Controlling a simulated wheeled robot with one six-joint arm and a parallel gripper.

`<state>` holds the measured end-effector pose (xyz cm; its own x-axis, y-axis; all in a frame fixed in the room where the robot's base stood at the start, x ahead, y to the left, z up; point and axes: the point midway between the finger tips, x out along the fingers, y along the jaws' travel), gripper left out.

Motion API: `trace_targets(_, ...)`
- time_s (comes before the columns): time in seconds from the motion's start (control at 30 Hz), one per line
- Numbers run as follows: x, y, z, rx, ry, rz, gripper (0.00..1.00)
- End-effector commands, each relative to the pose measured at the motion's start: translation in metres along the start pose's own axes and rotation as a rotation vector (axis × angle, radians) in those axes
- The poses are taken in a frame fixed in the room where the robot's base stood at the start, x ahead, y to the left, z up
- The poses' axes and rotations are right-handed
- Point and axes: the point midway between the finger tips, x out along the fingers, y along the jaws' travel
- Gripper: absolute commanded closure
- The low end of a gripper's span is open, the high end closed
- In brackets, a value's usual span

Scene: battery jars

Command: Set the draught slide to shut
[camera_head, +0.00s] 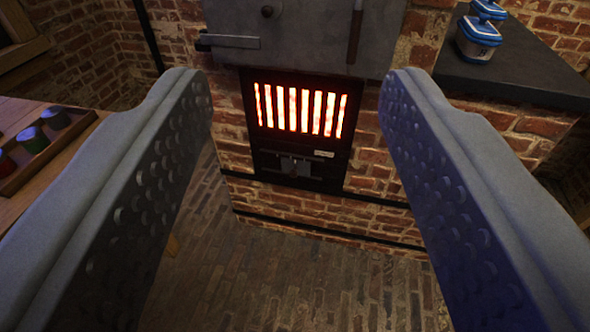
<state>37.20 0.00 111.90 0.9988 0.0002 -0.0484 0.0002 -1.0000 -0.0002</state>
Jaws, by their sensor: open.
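The draught slide (288,166) is a small dark fitting on the black plate below the glowing grate (300,110) of the brick stove. A small pale label (323,154) sits at the upper right of the slide; its writing is too small to read. I cannot tell from here how far the slide stands open or shut. My gripper (296,88) is open, with its two grey dimpled fingers wide apart at left and right of the view. Nothing is between the fingers, and the stove front lies beyond them, apart from them.
A dark metal door (300,35) with a latch bar (228,41) is above the grate. Blue-and-white jars (478,38) stand on a dark ledge (520,80) at right. A wooden table (15,112) with a tray (50,160) of coloured pots is at left. The brick floor (290,285) in front is clear.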

Motion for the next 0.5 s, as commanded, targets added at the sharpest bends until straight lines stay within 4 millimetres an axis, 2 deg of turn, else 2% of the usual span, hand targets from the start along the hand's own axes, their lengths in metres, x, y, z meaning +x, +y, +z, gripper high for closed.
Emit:
trace_targets(0.17, 0.022, -0.002, 0.005, 0.004, -0.004, -0.007, 0.50)
trace_targets(0.5, 0.113, -0.011, 0.035, 0.021, -0.001, -0.022, 0.50)
